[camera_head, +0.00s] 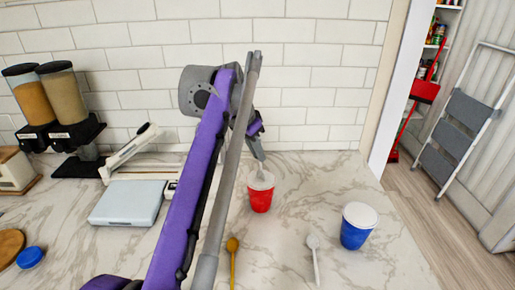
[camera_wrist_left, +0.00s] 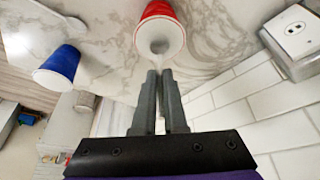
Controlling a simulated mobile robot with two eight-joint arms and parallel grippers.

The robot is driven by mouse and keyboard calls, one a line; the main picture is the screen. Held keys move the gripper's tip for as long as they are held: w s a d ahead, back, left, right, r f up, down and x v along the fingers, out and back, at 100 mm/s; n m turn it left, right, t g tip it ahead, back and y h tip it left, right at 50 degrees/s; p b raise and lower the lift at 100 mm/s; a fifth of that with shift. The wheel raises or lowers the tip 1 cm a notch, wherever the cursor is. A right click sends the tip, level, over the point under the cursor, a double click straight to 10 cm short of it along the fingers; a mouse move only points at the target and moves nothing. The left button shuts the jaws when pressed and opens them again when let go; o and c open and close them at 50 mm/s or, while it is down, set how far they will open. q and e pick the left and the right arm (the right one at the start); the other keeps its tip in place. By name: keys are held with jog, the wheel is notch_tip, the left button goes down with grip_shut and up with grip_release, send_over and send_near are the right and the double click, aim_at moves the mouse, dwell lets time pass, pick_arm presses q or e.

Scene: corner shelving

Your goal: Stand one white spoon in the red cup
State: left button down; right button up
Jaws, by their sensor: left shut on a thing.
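The red cup (camera_head: 261,202) stands upright on the marble counter, its white mouth upward; it also shows at the top of the left wrist view (camera_wrist_left: 152,10). My left gripper (camera_head: 260,155) is just above the cup, fingers pointing down. In the left wrist view its fingers (camera_wrist_left: 160,76) are shut on a white spoon (camera_wrist_left: 158,48), whose bowl end is at the cup's mouth. I cannot tell how deep it reaches. Another white spoon (camera_head: 315,258) lies on the counter to the right of the cup. My right gripper is out of view.
A blue cup (camera_head: 355,235) stands to the right, and a yellow-brown spoon (camera_head: 233,262) lies in front of the red cup. A scale (camera_head: 128,203), a blue lid (camera_head: 30,257) and dispensers (camera_head: 62,100) are at left. The tiled wall is close behind.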

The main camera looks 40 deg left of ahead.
pick_arm(q)
jog(key=shift+f+b, duration=1.1)
jog(key=shift+f, duration=1.3)
jog(key=c, duration=0.9)
grip_release()
jog(key=shift+r, duration=0.1)
jog(key=p, duration=0.3)
send_near(259, 170)
jog(key=shift+v, duration=1.2)
